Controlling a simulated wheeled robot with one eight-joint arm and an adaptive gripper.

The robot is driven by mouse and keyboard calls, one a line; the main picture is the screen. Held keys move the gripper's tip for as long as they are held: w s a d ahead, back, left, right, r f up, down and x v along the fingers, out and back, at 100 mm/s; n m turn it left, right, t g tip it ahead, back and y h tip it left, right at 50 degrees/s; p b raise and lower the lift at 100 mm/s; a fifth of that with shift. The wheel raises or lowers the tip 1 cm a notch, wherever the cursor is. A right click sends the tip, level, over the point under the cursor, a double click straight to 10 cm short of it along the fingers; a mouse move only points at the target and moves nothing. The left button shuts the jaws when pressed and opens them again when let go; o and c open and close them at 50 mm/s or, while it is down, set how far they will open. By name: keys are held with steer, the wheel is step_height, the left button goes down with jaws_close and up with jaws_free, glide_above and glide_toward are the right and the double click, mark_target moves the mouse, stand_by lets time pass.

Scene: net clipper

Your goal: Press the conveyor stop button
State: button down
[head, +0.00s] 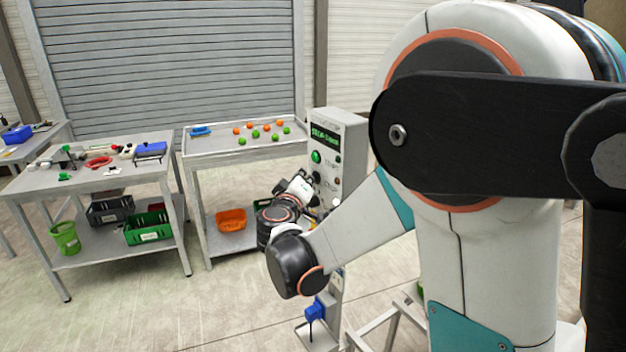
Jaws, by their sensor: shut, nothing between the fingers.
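A grey control box (350,150) stands on a post in the middle of the head view. Its front has a lit green display (324,137), a large green button (316,157) and small controls at the right. A small reddish control (337,181) shows low on the right side of the front. The labels are too small to read, so I cannot tell for sure which control is the stop button. My gripper (309,190) is shut and empty, close to the lower left of the box front. My own wrist partly hides it, and contact cannot be told.
A table (230,152) behind the box holds orange and green balls and a blue item. An orange bin (231,220) sits on its lower shelf. A second table (120,180) at left holds tools, with crates below. Open floor lies in front.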

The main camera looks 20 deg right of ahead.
steer(key=shift+a, duration=0.2)
steer(key=shift+s+a, duration=0.2)
steer(key=shift+a, duration=0.45)
steer(key=a, duration=0.2)
steer(key=s+a, duration=0.1)
steer(key=a, duration=0.1)
steer(key=shift+a+b, duration=0.3)
steer(key=shift+a, duration=0.1)
steer(key=shift+s, duration=0.15)
stand_by(0.7)
